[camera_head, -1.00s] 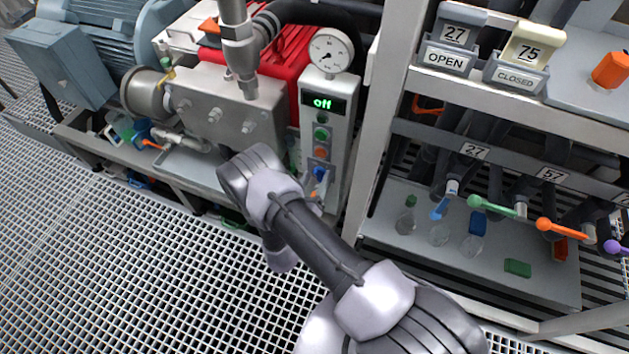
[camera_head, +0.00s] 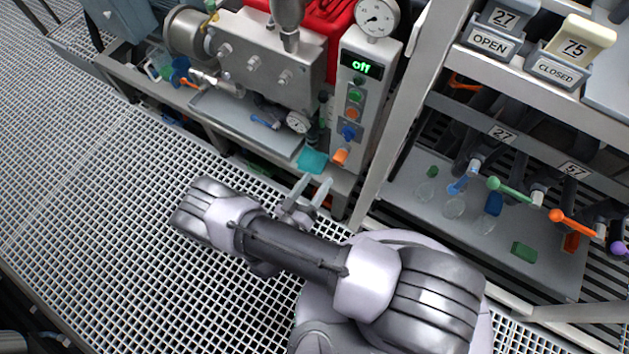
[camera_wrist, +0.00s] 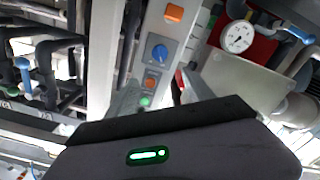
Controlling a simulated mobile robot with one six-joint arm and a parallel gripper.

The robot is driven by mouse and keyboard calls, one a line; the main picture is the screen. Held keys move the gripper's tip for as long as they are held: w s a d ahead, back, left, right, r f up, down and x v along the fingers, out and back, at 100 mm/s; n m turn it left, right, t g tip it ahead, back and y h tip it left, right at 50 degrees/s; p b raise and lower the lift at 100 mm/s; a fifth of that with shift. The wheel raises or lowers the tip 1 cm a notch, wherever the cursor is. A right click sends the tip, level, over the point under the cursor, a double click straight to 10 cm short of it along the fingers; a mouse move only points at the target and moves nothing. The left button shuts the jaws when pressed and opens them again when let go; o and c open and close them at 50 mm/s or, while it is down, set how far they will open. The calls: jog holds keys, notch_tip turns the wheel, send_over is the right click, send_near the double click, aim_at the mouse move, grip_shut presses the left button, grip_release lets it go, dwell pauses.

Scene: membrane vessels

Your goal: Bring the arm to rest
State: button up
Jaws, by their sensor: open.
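My gripper (camera_head: 316,181) shows in the head view in front of the control panel's foot, over the grating. Its two pale fingers point up toward the panel, apart, with nothing visible between them. My arm is folded low across the middle of the head view, and its links hide part of the gripper. In the wrist view, the dark gripper body fills the bottom, and the panel with a blue knob (camera_wrist: 160,53) and an orange button (camera_wrist: 174,13) stands beyond.
The grey control panel (camera_head: 373,75) reads "off". A teal piece (camera_head: 312,161) lies at its foot. To the right is a rack with a 27 OPEN sign (camera_head: 491,41), a 75 CLOSED sign and coloured valve handles (camera_head: 510,190). Open grating floor (camera_head: 90,190) lies left.

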jog(key=w+a+r+m+g+y, duration=0.2)
jog(key=w+a+r+m, duration=0.15)
jog(key=w, duration=0.25)
jog(key=w+a+r+m+g+y, duration=0.2)
jog(key=w+a+r, duration=0.1)
jog(key=w+r, duration=0.15)
jog(key=w+a+r+g+y, duration=0.1)
jog(key=w+r+y, duration=0.25)
jog(key=r, duration=0.65)
jog(key=w+a+r+y, duration=0.1)
jog(key=w+r+y, duration=0.25)
jog(key=r, duration=0.75)
jog(key=s+d+r+n+g+y, duration=0.1)
jog(key=s+d+r+y, duration=0.1)
jog(key=s+d+r, duration=0.4)
jog(key=s+d+r+n+g+y, duration=0.1)
jog(key=s+d+r, duration=0.2)
jog(key=s+r, duration=0.6)
jog(key=s+d+f+g, duration=0.1)
jog(key=s+d, duration=0.2)
jog(key=s, duration=0.4)
jog(key=s+d+h, duration=0.1)
jog(key=s+d, duration=0.2)
jog(key=s, duration=0.4)
jog(key=shift+f+g, duration=0.35)
jog(key=shift+g, duration=0.05)
